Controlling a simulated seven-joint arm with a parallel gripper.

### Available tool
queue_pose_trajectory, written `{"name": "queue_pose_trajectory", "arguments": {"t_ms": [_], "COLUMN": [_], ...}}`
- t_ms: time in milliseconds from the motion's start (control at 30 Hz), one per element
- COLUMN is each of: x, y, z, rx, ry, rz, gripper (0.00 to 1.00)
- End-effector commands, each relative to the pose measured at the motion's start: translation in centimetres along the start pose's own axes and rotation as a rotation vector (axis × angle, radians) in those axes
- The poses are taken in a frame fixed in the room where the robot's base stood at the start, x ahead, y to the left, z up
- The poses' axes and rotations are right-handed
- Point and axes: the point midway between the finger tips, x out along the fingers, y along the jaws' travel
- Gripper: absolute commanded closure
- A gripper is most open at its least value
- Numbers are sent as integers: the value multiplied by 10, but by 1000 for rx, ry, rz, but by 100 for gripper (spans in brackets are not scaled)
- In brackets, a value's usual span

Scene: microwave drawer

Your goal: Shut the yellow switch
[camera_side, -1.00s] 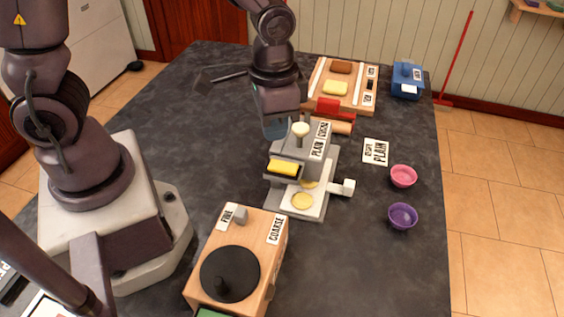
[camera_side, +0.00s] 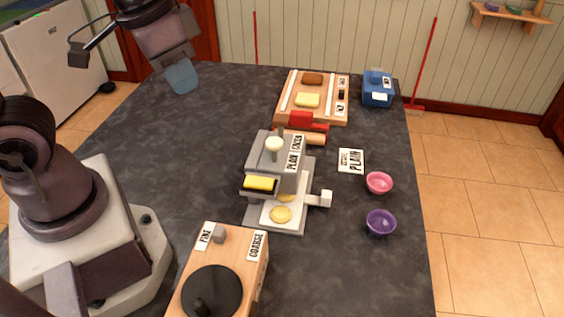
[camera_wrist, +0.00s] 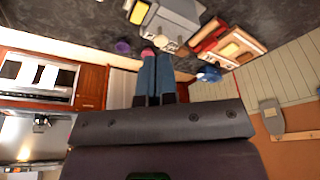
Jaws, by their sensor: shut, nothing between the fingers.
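The yellow switch (camera_side: 260,183) is a small yellow block in a dark frame on the front of a grey machine (camera_side: 284,150) in the middle of the counter. It also shows in the wrist view (camera_wrist: 139,13), at the top. I cannot tell from its tilt which position it is in. My gripper (camera_side: 181,78) is shut and empty, high over the far left of the counter, well apart from the machine. Its bluish fingers (camera_wrist: 155,76) are close together in the wrist view. Nothing hides the switch in the side view.
A wooden box with a black disc (camera_side: 210,292) stands in front of the machine. Behind it are a wooden board (camera_side: 287,104) and a blue device (camera_side: 377,88). A pink bowl (camera_side: 379,182) and a purple bowl (camera_side: 381,222) sit at right. The counter's left part is clear.

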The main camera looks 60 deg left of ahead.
Motion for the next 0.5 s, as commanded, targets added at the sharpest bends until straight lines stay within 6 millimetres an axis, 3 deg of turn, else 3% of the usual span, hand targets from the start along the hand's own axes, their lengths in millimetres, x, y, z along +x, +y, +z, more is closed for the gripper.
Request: {"name": "queue_pose_trajectory", "arguments": {"t_ms": [33, 200, 500], "x": [-13, -38, -49], "y": [-4, -12, -16], "z": [4, 11, 11], "rx": [-20, -61, -79], "ry": [54, 181, 232], "rz": [-5, -18, -27], "gripper": [100, 100, 100]}}
